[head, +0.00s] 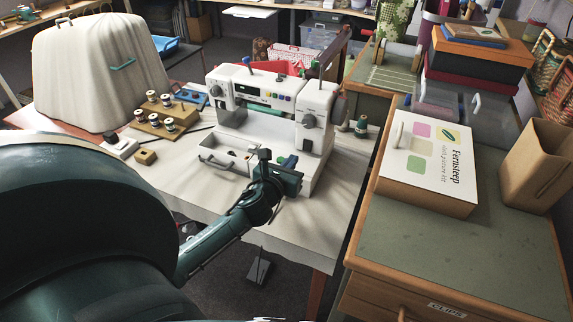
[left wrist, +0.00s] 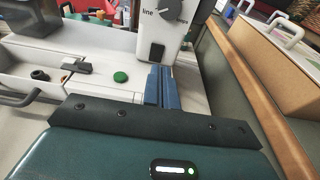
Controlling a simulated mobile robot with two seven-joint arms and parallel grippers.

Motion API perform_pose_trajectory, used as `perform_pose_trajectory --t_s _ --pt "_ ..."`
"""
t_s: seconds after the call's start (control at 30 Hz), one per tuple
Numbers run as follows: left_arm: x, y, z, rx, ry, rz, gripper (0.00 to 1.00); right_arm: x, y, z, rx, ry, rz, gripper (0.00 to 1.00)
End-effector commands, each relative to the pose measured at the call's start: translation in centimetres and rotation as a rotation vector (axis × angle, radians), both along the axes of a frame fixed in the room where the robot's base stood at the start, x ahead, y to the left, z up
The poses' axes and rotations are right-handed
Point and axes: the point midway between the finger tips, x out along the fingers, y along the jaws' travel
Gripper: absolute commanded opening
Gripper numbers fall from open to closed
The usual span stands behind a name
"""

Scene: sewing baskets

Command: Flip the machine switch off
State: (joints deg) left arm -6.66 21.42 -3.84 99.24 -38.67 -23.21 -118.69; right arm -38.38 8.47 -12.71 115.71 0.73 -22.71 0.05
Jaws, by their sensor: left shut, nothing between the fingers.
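The white sewing machine (head: 232,116) stands on the cloth-covered table, with dials and coloured buttons on its front. A small dark patch, possibly the switch, shows on its right column (head: 307,146); the left wrist view shows a dark slot (left wrist: 157,53) there, below a dial. I cannot tell its position. My left gripper (head: 289,162) is shut and empty in front of the machine's lower right part. Its fingers (left wrist: 158,86) point toward the column in the left wrist view; contact is unclear. A green disc (left wrist: 120,77) lies left of the fingers. My right gripper is out of view.
An open tray (head: 222,162) is at the machine's front left. A spool rack (head: 160,124) and white covered bulk (head: 98,70) stand further left. A Fernsteep box (head: 425,155) lies on the cabinet at right. The table's front right is clear.

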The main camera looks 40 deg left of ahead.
Motion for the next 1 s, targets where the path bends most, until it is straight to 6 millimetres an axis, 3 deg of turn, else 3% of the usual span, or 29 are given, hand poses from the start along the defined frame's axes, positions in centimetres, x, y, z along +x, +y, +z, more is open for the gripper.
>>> perform_pose_trajectory --t_s 0.23,0.87,1.0 --pt "-2.4 -0.6 1.1 0.001 0.001 -0.001 0.0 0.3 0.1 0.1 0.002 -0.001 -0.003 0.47" --pt "-2.6 -0.7 1.2 -0.004 0.0 0.0 0.0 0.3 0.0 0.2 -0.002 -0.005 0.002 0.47" --pt "-3.5 -1.7 0.0 -0.143 0.004 0.01 0.0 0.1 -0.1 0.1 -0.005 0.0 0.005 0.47"
